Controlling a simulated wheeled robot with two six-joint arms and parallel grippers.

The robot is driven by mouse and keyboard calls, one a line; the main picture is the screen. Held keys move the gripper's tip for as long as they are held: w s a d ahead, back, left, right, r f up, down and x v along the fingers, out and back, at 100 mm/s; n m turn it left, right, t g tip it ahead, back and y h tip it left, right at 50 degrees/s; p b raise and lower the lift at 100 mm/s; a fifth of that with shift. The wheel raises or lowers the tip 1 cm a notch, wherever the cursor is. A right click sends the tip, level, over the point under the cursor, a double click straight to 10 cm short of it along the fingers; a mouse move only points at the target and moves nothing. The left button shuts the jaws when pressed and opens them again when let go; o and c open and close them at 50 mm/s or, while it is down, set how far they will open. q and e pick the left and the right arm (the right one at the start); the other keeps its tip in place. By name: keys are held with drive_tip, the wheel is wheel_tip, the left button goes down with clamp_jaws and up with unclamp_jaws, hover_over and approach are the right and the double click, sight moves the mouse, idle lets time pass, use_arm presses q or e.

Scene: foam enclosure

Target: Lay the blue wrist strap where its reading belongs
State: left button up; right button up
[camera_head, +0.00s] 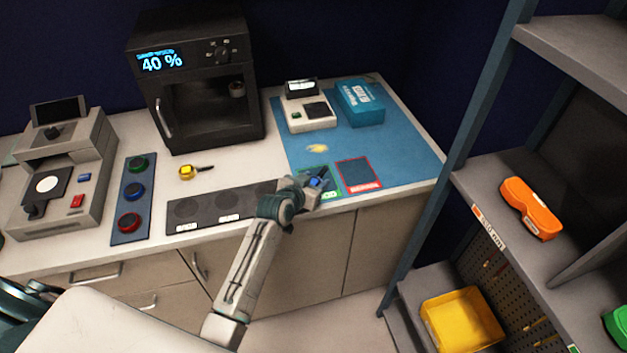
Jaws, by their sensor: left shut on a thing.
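My left gripper (317,184) is at the front of the blue mat (405,150) on the counter. It is shut on the small blue wrist strap (316,182), which is mostly hidden by the fingers. The gripper is over or at a green-outlined area (332,194), partly covered by it; I cannot tell whether the strap touches the mat. A red-outlined area (360,174) lies just to the right and is empty. A small white tester (295,115) with a display stands at the back of the mat; its reading is too small to make out. My right gripper is not in view.
A blue box (360,103) stands beside the tester. A black cabinet (190,125) showing "40 %" is behind. A dark strip with round spots (208,213), a yellow item (187,173) and a panel of coloured knobs (130,220) lie left. A shelf rack (455,165) stands right.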

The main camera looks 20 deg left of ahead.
use_arm(q)
drive_tip(key=o, duration=0.6)
drive_tip(key=shift+f, duration=0.15)
drive_tip(key=o, duration=0.4)
drive_tip(key=shift+o, duration=0.2)
drive_tip(key=shift+r, duration=0.2)
drive_tip(key=b+v, duration=0.2)
drive_tip(key=v, duration=0.9)
drive_tip(key=shift+s, duration=0.1)
drive_tip(key=shift+s+a+r+b, duration=0.1)
drive_tip(key=shift+s+r+b, duration=0.15)
drive_tip(key=shift+s+b, duration=0.1)
